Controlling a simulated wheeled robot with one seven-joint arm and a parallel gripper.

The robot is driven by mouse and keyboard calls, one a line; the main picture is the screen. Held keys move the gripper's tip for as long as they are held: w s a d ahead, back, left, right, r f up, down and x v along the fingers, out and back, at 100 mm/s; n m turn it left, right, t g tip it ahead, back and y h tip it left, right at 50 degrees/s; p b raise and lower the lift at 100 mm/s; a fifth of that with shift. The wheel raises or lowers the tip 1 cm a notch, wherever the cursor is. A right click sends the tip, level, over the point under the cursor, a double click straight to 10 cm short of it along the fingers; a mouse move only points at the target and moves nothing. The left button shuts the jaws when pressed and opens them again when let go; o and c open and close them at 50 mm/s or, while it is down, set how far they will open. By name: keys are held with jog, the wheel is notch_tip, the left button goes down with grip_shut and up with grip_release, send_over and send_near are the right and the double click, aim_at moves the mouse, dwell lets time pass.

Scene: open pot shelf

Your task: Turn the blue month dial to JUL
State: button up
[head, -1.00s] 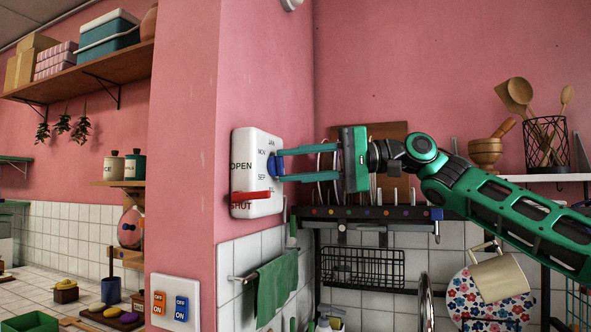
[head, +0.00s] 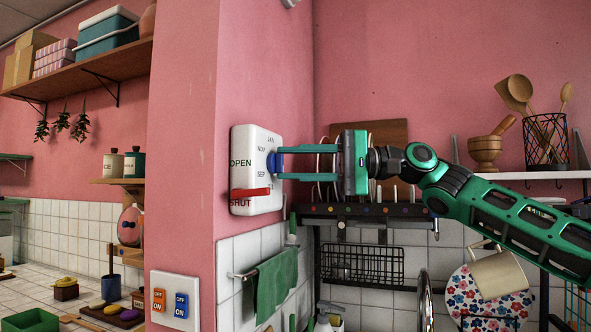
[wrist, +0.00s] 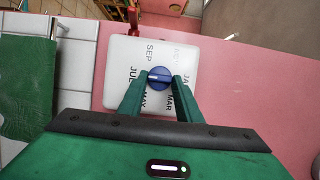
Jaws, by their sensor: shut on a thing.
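The blue month dial (head: 272,164) sits on a white wall panel (head: 248,140) on the pink pillar. In the wrist view the dial (wrist: 159,77) is ringed by month labels, with JUL on the left, SEP at upper left, MAY and MAR below, and JAN on the right. A pale line crosses the dial roughly left to right; which end is its pointer I cannot tell. My gripper (head: 277,163) reaches in from the right, its fingers shut on the dial from both sides. The fingers (wrist: 159,84) partly cover the dial's edges.
A red lever (head: 250,192) between OPEN and SHUT is just below the dial on the same panel. Orange and blue switches (head: 170,302) are lower on the pillar. A dish rack (head: 365,210) stands close below my gripper. A green towel (head: 275,285) hangs below the panel.

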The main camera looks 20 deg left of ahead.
jog(key=o, duration=1)
jog(key=shift+w+a+f, duration=0.1)
jog(key=shift+f, duration=0.15)
jog(key=shift+o, duration=0.2)
jog(key=shift+r, duration=0.1)
jog(key=v, duration=1.1)
jog(key=shift+a, duration=0.15)
